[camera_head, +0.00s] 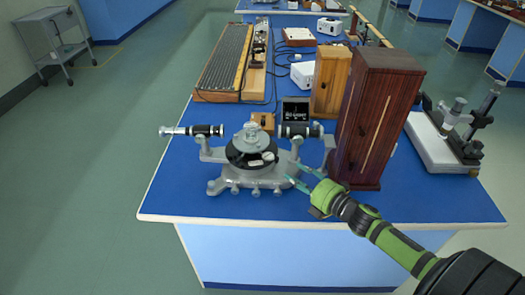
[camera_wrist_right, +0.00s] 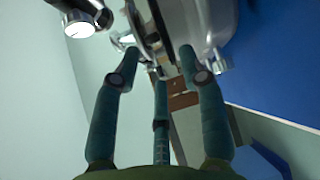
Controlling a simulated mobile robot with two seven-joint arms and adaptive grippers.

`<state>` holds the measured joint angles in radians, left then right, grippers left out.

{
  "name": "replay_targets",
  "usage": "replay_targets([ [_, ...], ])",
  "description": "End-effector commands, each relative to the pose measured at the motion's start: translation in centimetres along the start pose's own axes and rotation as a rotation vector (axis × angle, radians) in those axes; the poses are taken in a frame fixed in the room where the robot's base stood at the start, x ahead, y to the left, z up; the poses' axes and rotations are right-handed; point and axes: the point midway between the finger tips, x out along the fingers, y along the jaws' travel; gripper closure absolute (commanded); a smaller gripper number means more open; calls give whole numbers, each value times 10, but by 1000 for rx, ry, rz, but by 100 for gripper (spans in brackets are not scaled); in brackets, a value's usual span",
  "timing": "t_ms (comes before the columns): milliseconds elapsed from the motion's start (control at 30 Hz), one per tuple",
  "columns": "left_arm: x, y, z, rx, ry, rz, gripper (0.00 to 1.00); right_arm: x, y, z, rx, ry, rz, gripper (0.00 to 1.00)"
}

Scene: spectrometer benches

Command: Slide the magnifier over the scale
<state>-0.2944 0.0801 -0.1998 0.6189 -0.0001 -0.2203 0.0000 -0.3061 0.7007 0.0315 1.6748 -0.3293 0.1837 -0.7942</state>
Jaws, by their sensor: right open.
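A grey spectrometer (camera_head: 225,186) stands on the blue bench near its front edge, with a tube to each side and a dark round scale (camera_head: 254,166) in the middle. Small pale pieces lie at the scale; I cannot tell which one is the magnifier. My right gripper (camera_head: 302,178) is open and empty, its fingertips close to the right front of the spectrometer base. In the right wrist view its spread fingers (camera_wrist_right: 160,62) point at the metal body of the spectrometer (camera_wrist_right: 205,25); I cannot tell whether they touch. My left gripper is out of view.
A tall dark wooden cabinet (camera_head: 378,125) stands close behind my right gripper, with a lighter wooden box (camera_head: 331,80) behind it. A small dark display (camera_head: 295,108) stands behind the spectrometer. The blue bench (camera_head: 170,195) is clear at its front left.

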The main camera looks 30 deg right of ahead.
Motion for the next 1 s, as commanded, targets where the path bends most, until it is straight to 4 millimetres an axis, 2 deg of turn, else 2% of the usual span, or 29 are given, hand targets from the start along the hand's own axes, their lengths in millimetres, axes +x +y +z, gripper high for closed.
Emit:
replay_targets([
  [100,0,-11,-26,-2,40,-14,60,1,3,4,-56,30,22,58],
  [200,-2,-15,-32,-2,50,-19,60,7,5,4,-63,34,28,58],
  [267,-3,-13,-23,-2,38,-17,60,13,6,4,-61,33,28,58],
  [433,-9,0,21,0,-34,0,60,37,7,3,-58,31,29,58],
  [533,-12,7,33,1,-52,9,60,50,8,2,-58,32,29,58],
  [667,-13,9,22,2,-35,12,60,63,7,1,-55,32,28,58],
  [833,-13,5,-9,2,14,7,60,70,6,1,-56,33,27,58],
  [1000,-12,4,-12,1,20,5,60,70,5,0,-56,33,26,58],
])
